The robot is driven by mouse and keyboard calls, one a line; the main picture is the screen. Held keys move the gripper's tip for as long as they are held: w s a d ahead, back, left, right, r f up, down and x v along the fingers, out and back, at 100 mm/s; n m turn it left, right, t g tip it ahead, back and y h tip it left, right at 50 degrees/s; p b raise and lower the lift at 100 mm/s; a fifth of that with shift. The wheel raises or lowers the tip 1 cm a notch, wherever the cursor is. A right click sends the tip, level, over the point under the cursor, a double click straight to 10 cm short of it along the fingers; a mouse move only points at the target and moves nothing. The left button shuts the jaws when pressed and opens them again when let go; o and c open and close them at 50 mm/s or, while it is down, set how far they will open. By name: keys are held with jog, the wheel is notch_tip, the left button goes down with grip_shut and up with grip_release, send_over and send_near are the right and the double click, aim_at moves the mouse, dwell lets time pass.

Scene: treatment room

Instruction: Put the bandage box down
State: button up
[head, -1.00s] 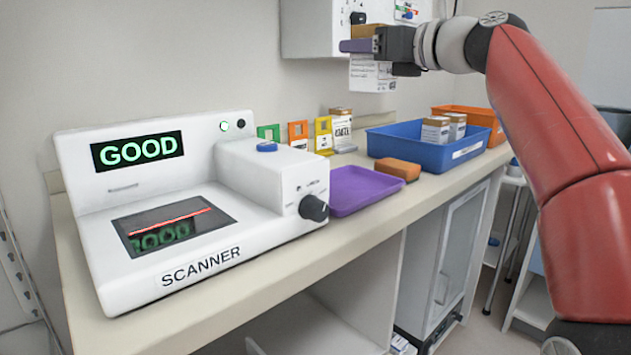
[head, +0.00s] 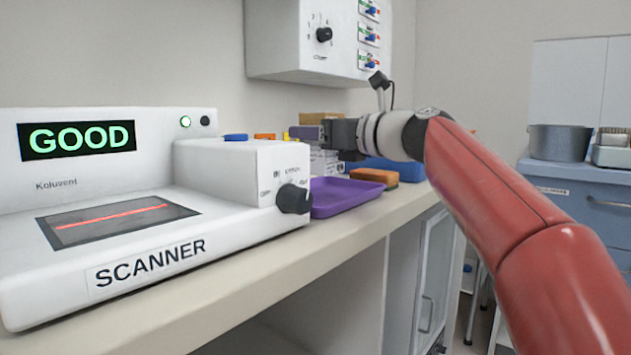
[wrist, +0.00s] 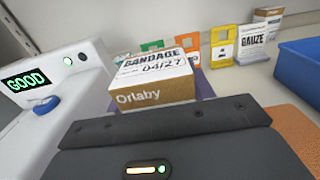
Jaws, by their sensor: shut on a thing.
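In the wrist view the bandage box (wrist: 153,83) shows a brown side and a white label reading BANDAGE 04/27, beyond the dark gripper (wrist: 165,126). The box is low over the counter, near the back of the purple tray (head: 345,197). Whether it touches the tray is hidden. The white scanner (head: 240,165) stands to its left, with GOOD on its screen.
An orange-brown block (head: 374,178) lies right of the tray, and a blue bin (head: 405,170) stands behind it. Several coloured card holders (wrist: 221,46) and a gauze box (wrist: 257,40) stand along the wall. A wall cabinet (head: 318,40) hangs above.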

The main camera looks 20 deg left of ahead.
aim_at(316, 158)
notch_tip(316, 158, down, 5)
jog(key=b, duration=0.3)
jog(key=shift+r, duration=0.1)
jog(key=o, duration=1.1)
jog(key=v, duration=1.2)
